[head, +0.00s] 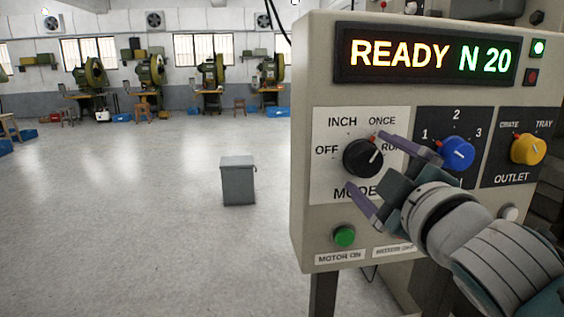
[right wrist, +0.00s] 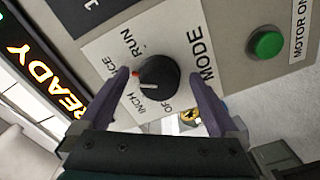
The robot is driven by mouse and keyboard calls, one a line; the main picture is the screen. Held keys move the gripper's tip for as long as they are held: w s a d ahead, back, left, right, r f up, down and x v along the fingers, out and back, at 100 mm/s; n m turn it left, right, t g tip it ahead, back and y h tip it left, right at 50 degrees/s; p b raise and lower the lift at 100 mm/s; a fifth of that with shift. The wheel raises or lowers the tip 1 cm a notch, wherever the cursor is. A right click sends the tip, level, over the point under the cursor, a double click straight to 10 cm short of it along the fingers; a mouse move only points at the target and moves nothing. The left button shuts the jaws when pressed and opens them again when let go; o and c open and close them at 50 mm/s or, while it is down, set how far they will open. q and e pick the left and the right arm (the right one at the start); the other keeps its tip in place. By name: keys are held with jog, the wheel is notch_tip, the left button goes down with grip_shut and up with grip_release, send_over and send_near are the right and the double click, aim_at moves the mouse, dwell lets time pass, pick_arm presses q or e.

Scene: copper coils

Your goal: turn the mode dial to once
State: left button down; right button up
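The black mode dial (head: 362,158) sits on a white plate marked OFF, INCH, ONCE and RUN. Its red mark is at the upper right, toward ONCE; a white line shows on its face. In the right wrist view the dial (right wrist: 158,78) lies between the two purple fingers, its red mark facing the partly covered ONCE label. My right gripper (head: 366,165) is open in front of the panel, one finger above right of the dial, the other below it. A gap shows on each side; I cannot tell whether a finger touches. My left gripper is not in view.
The panel display (head: 430,56) reads READY N 20. A blue dial (head: 457,154) and a yellow outlet dial (head: 528,149) are to the right. A green MOTOR ON button (head: 344,237) is below. A grey bin (head: 238,182) stands on open floor at left.

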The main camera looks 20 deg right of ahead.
jog(key=b+v, duration=0.1)
jog(key=v, duration=0.9)
jog(key=shift+b, duration=0.3)
jog(key=shift+d, duration=0.1)
